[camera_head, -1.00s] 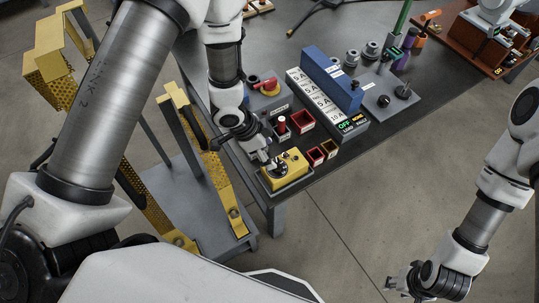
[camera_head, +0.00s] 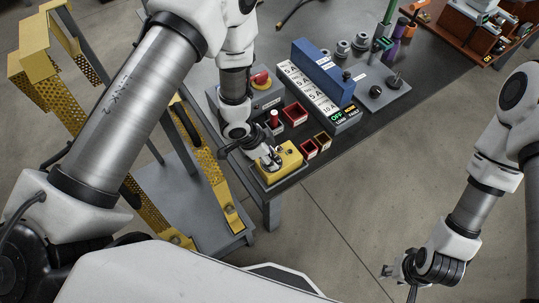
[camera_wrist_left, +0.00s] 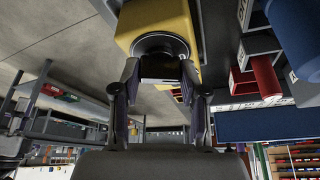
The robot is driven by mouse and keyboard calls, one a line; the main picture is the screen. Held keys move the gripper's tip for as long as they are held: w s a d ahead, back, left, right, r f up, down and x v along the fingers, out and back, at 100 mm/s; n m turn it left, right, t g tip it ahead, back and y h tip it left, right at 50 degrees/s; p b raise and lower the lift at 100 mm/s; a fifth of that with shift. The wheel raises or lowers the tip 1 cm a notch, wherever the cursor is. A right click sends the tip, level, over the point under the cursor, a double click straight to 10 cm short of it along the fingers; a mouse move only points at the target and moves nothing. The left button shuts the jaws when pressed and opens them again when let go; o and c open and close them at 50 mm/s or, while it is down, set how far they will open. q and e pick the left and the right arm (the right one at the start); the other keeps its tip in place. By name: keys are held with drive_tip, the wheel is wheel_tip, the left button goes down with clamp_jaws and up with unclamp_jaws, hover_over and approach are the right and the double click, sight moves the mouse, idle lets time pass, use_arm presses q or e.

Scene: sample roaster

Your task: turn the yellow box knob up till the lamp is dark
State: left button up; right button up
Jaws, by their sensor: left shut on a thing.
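The yellow box (camera_head: 292,160) sits on a grey base at the near left corner of the dark table. Its round dark knob (camera_wrist_left: 160,44) shows in the left wrist view, on the face of the yellow box (camera_wrist_left: 150,14). My left gripper (camera_head: 271,160) is at the box from above. In the wrist view the two fingers of the left gripper (camera_wrist_left: 158,72) are on either side of the knob, shut on it. The fingers partly hide the knob in the head view. I cannot make out a lit lamp on the box. My right gripper (camera_head: 390,272) hangs low over the floor, away from the table, its fingers too small to judge.
Small red bins (camera_head: 295,114) and a red-topped post (camera_head: 274,117) stand close behind the box. A panel with a lit OFF display (camera_head: 337,117) and a blue block (camera_head: 323,72) are further back. A yellow-framed cart (camera_head: 205,170) stands left of the table.

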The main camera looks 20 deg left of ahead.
use_arm(q)
drive_tip(key=shift+r+m+g+p, duration=0.2)
drive_tip(key=shift+m+g+p, duration=0.1)
drive_tip(key=shift+m+p, duration=0.55)
drive_tip(key=m+g+p, duration=0.1)
drive_tip(key=m+p, duration=0.1)
drive_tip(key=p, duration=0.1)
drive_tip(key=shift+w+m+p, duration=0.1)
drive_tip(key=shift+m+p, duration=0.2)
drive_tip(key=shift+m, duration=0.05)
drive_tip(key=shift+w+f+m+g+p, duration=0.1)
drive_tip(key=shift+m+g+p, duration=0.5)
drive_tip(key=shift+m, duration=0.6)
drive_tip(key=shift+f+m+g, duration=0.1)
drive_tip(key=shift+m+g, duration=0.2)
drive_tip(key=shift+m, duration=0.7)
drive_tip(key=o, duration=1.1)
drive_tip(key=shift+o, duration=0.2)
